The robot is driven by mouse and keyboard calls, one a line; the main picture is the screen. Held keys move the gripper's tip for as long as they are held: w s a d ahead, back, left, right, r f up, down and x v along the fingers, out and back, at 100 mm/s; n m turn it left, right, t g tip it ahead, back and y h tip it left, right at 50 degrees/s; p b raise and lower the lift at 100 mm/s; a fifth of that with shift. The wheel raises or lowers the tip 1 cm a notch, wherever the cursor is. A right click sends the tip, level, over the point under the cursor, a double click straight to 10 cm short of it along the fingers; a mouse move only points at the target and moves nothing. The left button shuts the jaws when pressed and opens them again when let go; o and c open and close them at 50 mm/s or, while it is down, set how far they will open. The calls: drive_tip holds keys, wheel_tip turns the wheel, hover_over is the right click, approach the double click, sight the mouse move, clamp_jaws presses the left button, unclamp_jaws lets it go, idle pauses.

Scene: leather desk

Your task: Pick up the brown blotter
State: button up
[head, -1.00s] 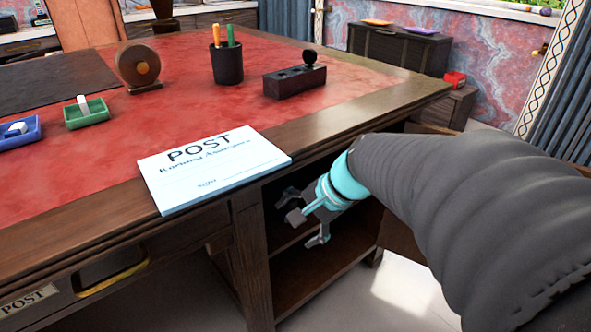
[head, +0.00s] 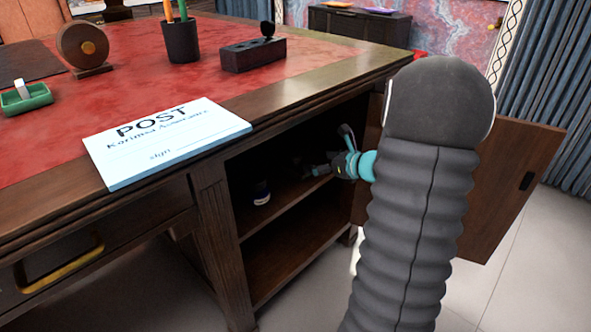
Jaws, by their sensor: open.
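I cannot tell for sure which thing is the brown blotter. A dark brown flat mat (head: 28,60) lies on the red desk top at the upper left, cut by the frame edge. A brown wooden round piece on a base (head: 83,47) stands beside it. My gripper (head: 333,157) is open, at the mouth of the open cupboard under the desk's right end, well away from both. Small dark shapes near its fingers inside the cupboard are too dim to name.
The cupboard (head: 213,235) has a shelf with a small dark and white object (head: 261,193). Its door (head: 512,185) stands open at the right, behind my arm. A POST pad (head: 165,142), pen cup (head: 181,40), dark holed block (head: 252,54) and green tray (head: 27,98) are on the desk.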

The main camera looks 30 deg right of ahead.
sight(291, 162)
drive_tip(key=x, duration=0.7)
drive_tip(key=shift+a+f+b, duration=0.1)
drive_tip(key=shift+b, duration=0.25)
drive_tip(key=shift+s+a+f+b+x, duration=0.1)
drive_tip(key=shift+f+b+x, duration=0.05)
drive_tip(key=shift+x, duration=0.7)
drive_tip(key=shift+s+a+f+b+x, duration=0.1)
drive_tip(key=shift+f+b+x, duration=0.05)
drive_tip(key=shift+x, duration=0.75)
drive_tip(key=shift+s+a+f+b+x, duration=0.1)
drive_tip(key=shift+f+b+x, duration=0.05)
drive_tip(key=shift+x, duration=0.7)
drive_tip(key=shift+d+r, duration=0.1)
drive_tip(key=c, duration=1.4)
drive_tip(key=shift+c, duration=0.2)
